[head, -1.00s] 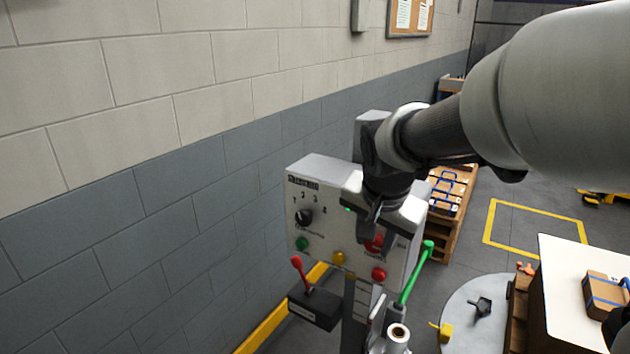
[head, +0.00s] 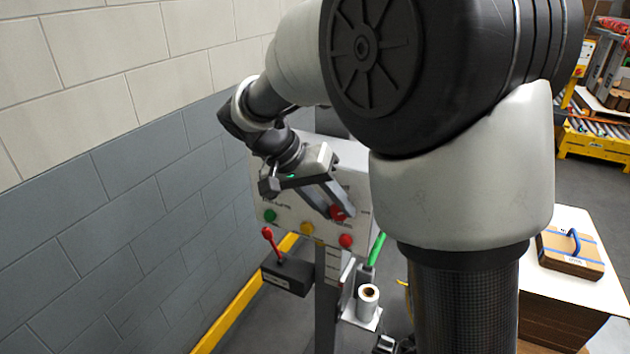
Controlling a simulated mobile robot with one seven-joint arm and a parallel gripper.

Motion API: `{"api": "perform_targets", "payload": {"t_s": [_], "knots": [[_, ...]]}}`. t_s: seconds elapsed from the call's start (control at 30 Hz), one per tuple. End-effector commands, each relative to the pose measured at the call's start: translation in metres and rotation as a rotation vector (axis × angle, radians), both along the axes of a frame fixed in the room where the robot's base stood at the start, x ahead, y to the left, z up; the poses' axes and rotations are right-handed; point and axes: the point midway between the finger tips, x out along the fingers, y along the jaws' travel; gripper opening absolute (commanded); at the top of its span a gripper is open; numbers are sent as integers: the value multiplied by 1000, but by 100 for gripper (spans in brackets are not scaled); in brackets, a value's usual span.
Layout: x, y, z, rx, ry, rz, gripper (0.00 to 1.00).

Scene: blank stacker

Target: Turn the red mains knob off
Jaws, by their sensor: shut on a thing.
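The red mains knob (head: 338,213) is on the right part of the grey control panel (head: 358,190), partly covered by my gripper's fingers. My gripper (head: 336,210) comes in from the upper left, tilted over the panel's front. Its fingertips are shut on the red knob. The knob's pointer and its markings are too small and covered to read.
A green button (head: 270,215), a yellow button (head: 306,228) and a red button (head: 346,241) line the panel's lower edge. A red-topped lever (head: 268,234) stands on a black box (head: 288,274) below. A green lever (head: 376,248) and a paper roll (head: 367,297) are to the right. The wall is close on the left.

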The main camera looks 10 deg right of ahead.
Motion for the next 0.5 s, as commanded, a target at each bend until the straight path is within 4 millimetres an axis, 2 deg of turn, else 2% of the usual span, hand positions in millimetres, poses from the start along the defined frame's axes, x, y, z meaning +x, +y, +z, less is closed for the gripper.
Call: {"api": "perform_targets", "payload": {"t_s": [0.5], "knots": [[5,8,-6,-401,290,4,8]]}}
